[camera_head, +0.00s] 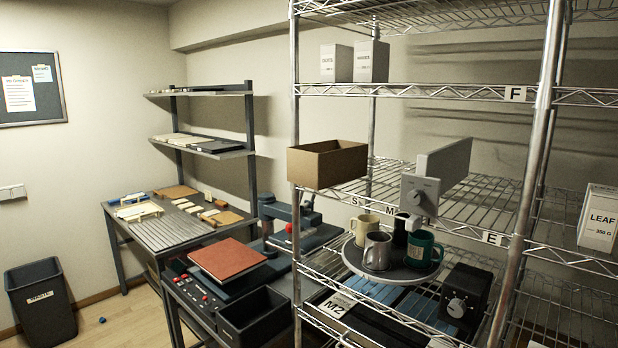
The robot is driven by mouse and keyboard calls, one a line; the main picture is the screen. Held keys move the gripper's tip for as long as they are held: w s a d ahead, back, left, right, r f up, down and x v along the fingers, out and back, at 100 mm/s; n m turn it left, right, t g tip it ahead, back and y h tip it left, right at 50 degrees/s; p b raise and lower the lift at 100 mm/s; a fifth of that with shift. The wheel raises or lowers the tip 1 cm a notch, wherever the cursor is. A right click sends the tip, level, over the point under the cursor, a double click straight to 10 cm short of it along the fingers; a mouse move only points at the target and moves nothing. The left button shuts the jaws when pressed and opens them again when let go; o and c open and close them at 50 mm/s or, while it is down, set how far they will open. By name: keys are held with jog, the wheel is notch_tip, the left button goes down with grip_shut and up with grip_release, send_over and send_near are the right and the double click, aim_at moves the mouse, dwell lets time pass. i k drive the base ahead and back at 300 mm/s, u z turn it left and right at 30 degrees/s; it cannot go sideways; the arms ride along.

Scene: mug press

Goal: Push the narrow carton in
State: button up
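Two pale cartons stand upright side by side on the upper shelf: a shorter left carton (336,63) and a slightly taller right carton (371,62), both with small printed labels. A white carton marked LEAF (600,218) stands at the far right, cut by the picture edge. An open brown box (327,165) sits at the middle shelf's left end and appears to overhang its front. I cannot tell for certain which is the narrow carton. My gripper is not in view.
A slim grey box with a dial (420,193) juts toward the front. Below it, several mugs stand on a round tray (352,262) near a black dial box (465,300). Rack posts (533,170) stand in front. A workbench (170,230) and bin (40,300) are left.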

aim_at(323, 165)
jog(key=k, duration=1.2)
jog(key=u, duration=0.2)
jog(key=i, duration=0.45)
jog(key=u, duration=0.8)
jog(key=i, duration=1.6)
jog(key=z, duration=0.2)
